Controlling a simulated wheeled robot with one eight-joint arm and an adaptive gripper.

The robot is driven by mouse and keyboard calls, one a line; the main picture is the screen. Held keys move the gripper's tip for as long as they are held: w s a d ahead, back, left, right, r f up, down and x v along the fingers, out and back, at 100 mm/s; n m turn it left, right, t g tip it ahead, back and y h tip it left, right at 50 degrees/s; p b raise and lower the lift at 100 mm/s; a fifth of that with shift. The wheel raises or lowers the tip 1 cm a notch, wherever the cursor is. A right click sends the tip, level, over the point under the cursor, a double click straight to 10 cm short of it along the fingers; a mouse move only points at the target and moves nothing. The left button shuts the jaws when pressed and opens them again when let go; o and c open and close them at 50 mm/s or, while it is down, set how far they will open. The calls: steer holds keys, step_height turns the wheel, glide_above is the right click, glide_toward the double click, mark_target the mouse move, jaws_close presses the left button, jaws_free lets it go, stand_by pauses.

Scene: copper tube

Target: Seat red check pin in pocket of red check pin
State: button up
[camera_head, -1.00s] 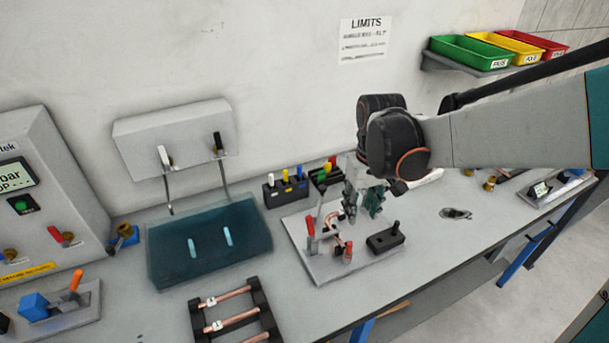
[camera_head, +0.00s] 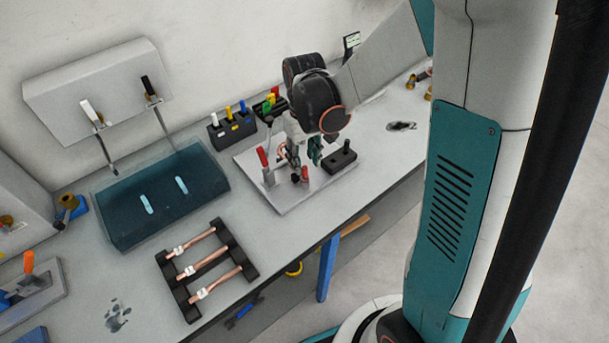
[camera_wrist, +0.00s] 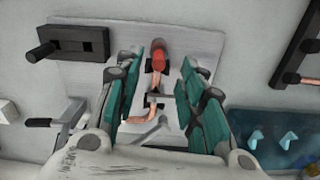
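My gripper (camera_wrist: 162,72) is open in the wrist view, with a wide gap between its teal fingers. A red-topped piece (camera_wrist: 159,60) shows in that gap near the fingertips, apart from both fingers. The head view shows a red piece (camera_head: 304,173) low on the grey fixture plate (camera_head: 285,200), beside my gripper (camera_head: 314,158). I cannot tell whether it is the check pin or a fixture part. No pocket is clearly visible.
A bent copper tube (camera_wrist: 154,90) lies on the fixture. A red-handled clamp (camera_head: 263,158) stands left of my gripper, a black block (camera_head: 341,158) right. A blue tray (camera_head: 120,229) and tube rack (camera_head: 180,291) stand left. Bare bench lies between rack and plate.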

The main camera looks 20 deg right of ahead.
mark_target(305, 167)
step_height(305, 167, down, 4)
steer(key=shift+d+f+b, duration=0.1)
steer(key=shift+f+b, duration=0.1)
steer(key=shift+b, duration=0.3)
jaws_close()
steer(key=shift+r, duration=0.1)
